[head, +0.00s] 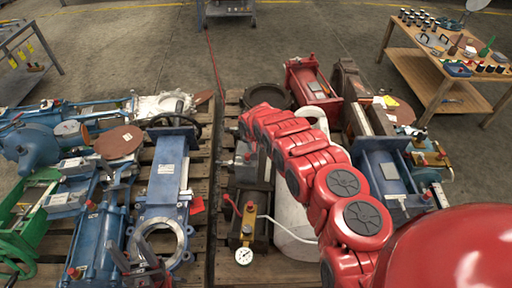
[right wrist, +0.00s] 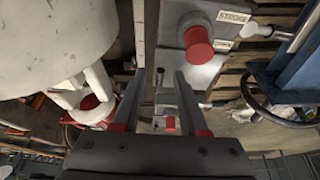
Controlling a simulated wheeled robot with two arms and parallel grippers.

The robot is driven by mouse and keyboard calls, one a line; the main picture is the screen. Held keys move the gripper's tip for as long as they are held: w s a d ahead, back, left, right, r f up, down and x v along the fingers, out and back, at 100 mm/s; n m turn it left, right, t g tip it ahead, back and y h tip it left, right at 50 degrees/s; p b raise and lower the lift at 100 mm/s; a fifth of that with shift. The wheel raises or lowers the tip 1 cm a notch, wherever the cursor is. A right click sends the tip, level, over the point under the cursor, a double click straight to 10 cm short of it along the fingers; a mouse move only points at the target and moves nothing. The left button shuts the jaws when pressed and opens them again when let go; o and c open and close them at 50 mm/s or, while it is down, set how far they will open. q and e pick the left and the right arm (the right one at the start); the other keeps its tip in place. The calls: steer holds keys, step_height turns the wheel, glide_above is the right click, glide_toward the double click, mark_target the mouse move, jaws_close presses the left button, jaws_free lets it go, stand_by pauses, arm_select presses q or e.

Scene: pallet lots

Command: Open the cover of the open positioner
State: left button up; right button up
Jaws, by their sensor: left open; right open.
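A grey positioner box (right wrist: 186,75) with a red round cap (right wrist: 198,44) shows in the right wrist view. A plate reading STROKE (right wrist: 233,17) and a smaller label beside it are at its upper right. My right gripper (right wrist: 180,85) is open, its two dark fingers reaching toward the box with nothing clearly held between them. Whether they touch it I cannot tell. In the head view what looks like the same box (head: 246,158) stands on the middle pallet, partly behind my red right arm, which hides the right gripper.
A blue valve body (head: 160,185) and green frame (head: 28,225) crowd the left pallet. A pressure gauge (head: 243,256) and a white cylinder (head: 293,225) stand near my right arm. A wooden table (head: 440,75) is at the upper right.

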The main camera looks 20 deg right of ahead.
jaws_close()
stand_by(1.5)
